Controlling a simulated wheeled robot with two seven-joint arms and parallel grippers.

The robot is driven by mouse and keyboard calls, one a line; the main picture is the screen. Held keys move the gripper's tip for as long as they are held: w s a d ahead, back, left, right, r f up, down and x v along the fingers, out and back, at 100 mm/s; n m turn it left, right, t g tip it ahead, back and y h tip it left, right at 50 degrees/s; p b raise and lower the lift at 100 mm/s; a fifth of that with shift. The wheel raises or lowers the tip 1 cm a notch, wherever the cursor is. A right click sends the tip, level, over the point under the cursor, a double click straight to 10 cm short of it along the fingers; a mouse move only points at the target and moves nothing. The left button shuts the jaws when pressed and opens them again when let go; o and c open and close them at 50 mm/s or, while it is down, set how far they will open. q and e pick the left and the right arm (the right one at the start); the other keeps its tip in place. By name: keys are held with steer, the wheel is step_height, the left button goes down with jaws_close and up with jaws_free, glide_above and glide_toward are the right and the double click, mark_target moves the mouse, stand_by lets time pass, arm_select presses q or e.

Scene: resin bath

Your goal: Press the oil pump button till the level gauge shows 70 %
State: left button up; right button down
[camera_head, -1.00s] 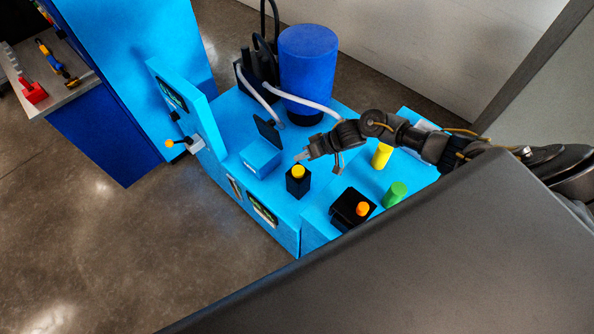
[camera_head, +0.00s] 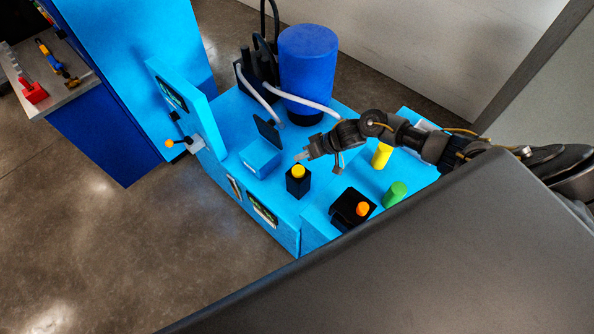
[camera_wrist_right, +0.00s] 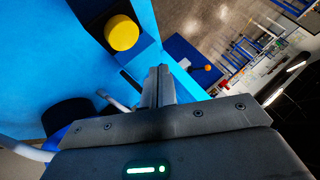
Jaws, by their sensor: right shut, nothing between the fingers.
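A yellow button (camera_head: 298,171) sits on top of a small black box (camera_head: 298,187) near the front edge of the blue bench. A yellow round top, likely this button, shows in the right wrist view (camera_wrist_right: 121,32). My right gripper (camera_head: 302,156) is shut and empty, just behind and above the button, apart from it in the picture. Its closed fingers also show in the right wrist view (camera_wrist_right: 160,84). A narrow upright gauge (camera_head: 234,187) and a dark display (camera_head: 262,208) are on the bench front. Their readings are too small to tell. My left gripper is out of view.
An orange button (camera_head: 362,209) on a black box, a green cylinder (camera_head: 394,194) and a yellow cylinder (camera_head: 381,155) stand right. A blue box with raised dark lid (camera_head: 261,158) is left of the gripper. A blue tank (camera_head: 308,65) stands behind; a lever (camera_head: 182,143) juts out left.

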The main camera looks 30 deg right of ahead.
stand_by(0.8)
steer(key=shift+s+f, duration=0.15)
steer(key=shift+f, duration=0.1)
steer(key=shift+s+a+f+b, duration=0.1)
steer(key=shift+s+f+b, duration=0.2)
steer(key=shift+s+f, duration=0.3)
steer(key=n, duration=0.1)
step_height(320, 180, up, 6)
steer(key=n+t+h, duration=0.3)
steer(key=n, duration=0.9)
glide_above(301, 171)
steer(key=shift+f+b, duration=0.2)
steer(key=shift+b, duration=0.15)
steer(key=shift+f, duration=0.15)
step_height(301, 171, down, 8)
steer(key=b, duration=0.8)
steer(key=shift+f+b, duration=0.3)
